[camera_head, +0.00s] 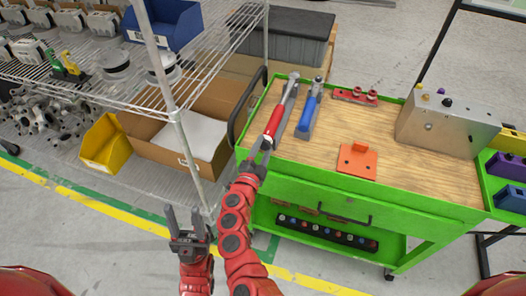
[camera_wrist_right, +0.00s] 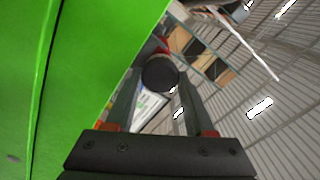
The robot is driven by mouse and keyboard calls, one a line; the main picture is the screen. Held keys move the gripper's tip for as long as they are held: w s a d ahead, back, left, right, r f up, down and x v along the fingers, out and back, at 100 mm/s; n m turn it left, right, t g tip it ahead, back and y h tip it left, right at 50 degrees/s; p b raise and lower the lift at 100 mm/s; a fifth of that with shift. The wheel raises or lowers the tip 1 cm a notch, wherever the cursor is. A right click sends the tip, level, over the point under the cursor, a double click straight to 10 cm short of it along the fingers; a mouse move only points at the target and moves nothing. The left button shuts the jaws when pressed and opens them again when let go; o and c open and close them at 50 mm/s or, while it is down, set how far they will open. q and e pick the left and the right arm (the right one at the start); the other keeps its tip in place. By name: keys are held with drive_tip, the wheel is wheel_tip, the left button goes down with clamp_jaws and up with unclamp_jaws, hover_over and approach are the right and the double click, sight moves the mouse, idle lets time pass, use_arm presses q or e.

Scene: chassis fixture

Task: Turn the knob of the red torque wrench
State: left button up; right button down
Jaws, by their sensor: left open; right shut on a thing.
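The red torque wrench (camera_head: 275,120) lies along the left side of the wooden cart top, with its metal head toward the back. Its handle end points toward me at the cart's front edge. My right gripper (camera_head: 264,148) is at that end. In the right wrist view, the fingers of my right gripper (camera_wrist_right: 157,90) are on both sides of the wrench's round black knob (camera_wrist_right: 160,73), shut on it. My left gripper (camera_head: 186,219) is open and empty, fingers up, over the floor in front of the shelf.
A blue-handled tool (camera_head: 308,113) lies just right of the wrench. The green cart (camera_head: 330,190) also carries an orange plate (camera_head: 357,161), a red block (camera_head: 355,96) and a metal box (camera_head: 437,127). A wire shelf (camera_head: 205,62) stands left, above a cardboard box (camera_head: 215,105) and yellow bin (camera_head: 106,146).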

idle(0.3)
drive_tip(key=shift+c, duration=1.2)
unclamp_jaws()
